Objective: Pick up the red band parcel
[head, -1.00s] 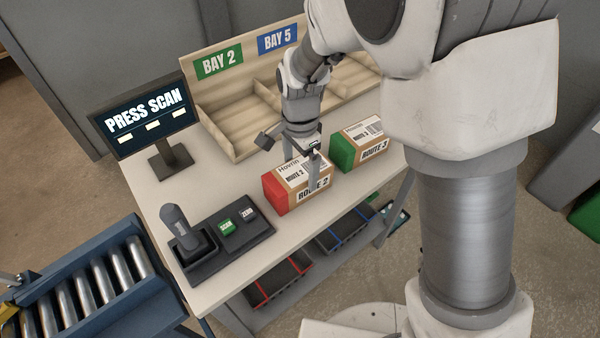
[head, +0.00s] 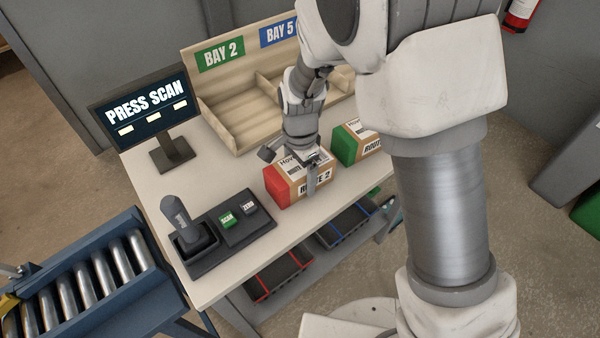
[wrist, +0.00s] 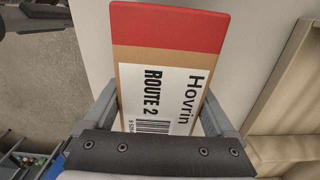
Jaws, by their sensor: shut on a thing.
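The red band parcel (head: 278,186) is a brown box with a red end and a white label reading Hovrin, Route 2. It stands on the table near its front edge in the head view. My gripper (head: 311,172) is over it from above, its fingers shut on the two long sides. In the wrist view the parcel (wrist: 165,65) lies between the two fingers, with its red end far from the palm. Part of the label is hidden by my gripper. I cannot tell any gap under the parcel.
A green band parcel (head: 346,145) stands just right. The bay rack (head: 240,115) is behind. A roller conveyor (head: 90,280) stands lower left.

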